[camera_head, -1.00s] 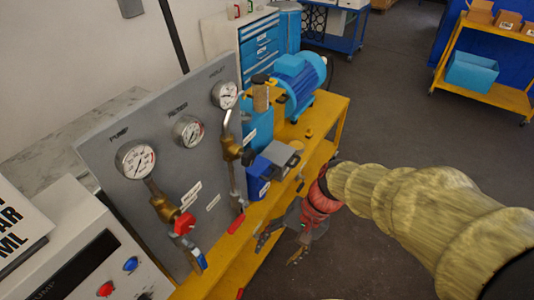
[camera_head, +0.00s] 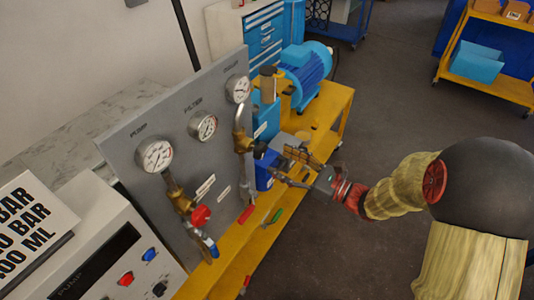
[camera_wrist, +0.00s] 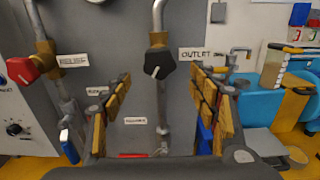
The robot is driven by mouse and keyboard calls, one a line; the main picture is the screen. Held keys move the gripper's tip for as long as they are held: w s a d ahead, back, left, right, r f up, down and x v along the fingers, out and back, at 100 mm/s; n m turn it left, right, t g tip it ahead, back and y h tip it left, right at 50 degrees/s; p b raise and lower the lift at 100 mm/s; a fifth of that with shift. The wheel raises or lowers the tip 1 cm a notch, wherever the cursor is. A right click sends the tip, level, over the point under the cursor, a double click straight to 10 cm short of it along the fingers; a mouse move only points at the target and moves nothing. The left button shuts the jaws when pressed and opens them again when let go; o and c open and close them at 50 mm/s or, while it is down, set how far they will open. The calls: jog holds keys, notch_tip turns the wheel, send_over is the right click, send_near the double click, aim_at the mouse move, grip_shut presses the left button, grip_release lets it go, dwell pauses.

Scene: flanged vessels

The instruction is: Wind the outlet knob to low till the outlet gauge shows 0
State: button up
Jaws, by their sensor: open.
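The outlet gauge (camera_head: 237,88) is the rightmost dial on the grey panel in the head view; its needle is too small to read. In the wrist view the black outlet knob (camera_wrist: 160,63), with a white pointer line, sits on a brass valve beside the OUTLET label. My gripper (camera_head: 281,166) is open, in front of the outlet pipe in the head view. In the wrist view its fingers (camera_wrist: 160,108) stand apart left and right, with the knob beyond and between them, slightly above the middle. I see no contact with the knob.
A red knob (camera_head: 200,215) is on the left valve below the pump gauge (camera_head: 154,156). The filter gauge (camera_head: 203,126) is between the other dials. A blue motor (camera_head: 306,65) stands on the yellow bench (camera_head: 322,140) behind my gripper. Open floor lies to the right.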

aim_at(263, 153)
jog(key=x, duration=0.6)
jog(key=shift+w+a+b, duration=0.1)
jog(key=shift+a+b, duration=0.15)
jog(key=shift+b, duration=0.15)
jog(key=shift+c, duration=0.6)
jog(key=c, duration=1)
